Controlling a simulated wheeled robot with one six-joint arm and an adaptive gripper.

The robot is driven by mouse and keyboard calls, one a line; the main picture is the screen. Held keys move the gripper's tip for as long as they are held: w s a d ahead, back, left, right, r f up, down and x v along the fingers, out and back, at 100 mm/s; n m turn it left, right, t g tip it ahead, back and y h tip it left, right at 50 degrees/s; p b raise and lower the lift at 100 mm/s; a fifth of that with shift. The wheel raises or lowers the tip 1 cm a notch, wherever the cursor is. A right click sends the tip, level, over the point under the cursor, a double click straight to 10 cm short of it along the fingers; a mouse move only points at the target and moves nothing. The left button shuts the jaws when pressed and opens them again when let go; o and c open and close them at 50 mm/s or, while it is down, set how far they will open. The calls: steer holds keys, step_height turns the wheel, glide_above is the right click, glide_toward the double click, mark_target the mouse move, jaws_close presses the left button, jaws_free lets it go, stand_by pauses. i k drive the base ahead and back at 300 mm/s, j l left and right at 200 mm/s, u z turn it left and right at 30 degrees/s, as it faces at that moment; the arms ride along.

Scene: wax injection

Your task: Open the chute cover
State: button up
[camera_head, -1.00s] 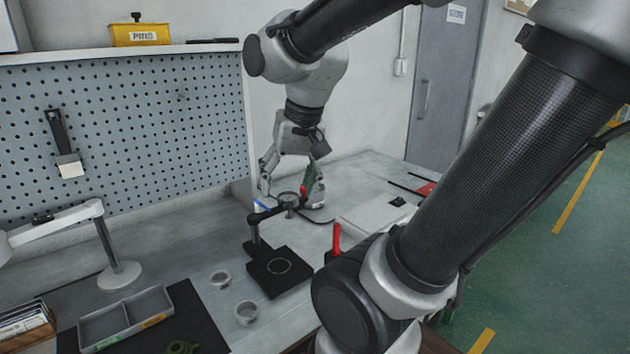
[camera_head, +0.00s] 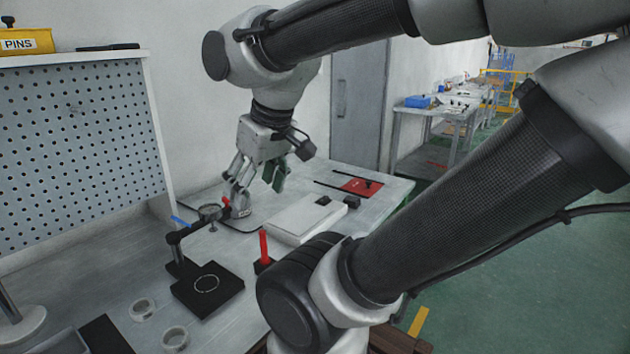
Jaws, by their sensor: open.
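What looks like the chute cover is a red plate (camera_head: 362,187) with a small black knob, lying flat between two dark rails at the far right of the bench. My gripper (camera_head: 258,195) is open and empty, pointing down above the bench. It is left of the red plate and clear of it, behind the white flat box. Its left finger is close to the clamp stand's round gauge in the picture; I cannot tell whether they touch.
A black clamp stand (camera_head: 205,291) with a round gauge and a blue lever stands left of my gripper. A red upright handle (camera_head: 264,246) and a white flat box (camera_head: 305,219) are in front. The pegboard (camera_head: 80,150) bounds the left; a grey door (camera_head: 358,105) is behind.

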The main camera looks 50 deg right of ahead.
mark_target(360, 186)
steer(key=k+l+z, duration=0.1)
steer(key=l+z, duration=0.2)
steer(key=z, duration=0.15)
steer(key=l+z, duration=0.45)
steer(key=k+l+z, duration=0.1)
steer(key=l+z, duration=0.15)
steer(key=z, duration=0.25)
steer(key=i+l, duration=0.15)
steer(key=i, duration=0.3)
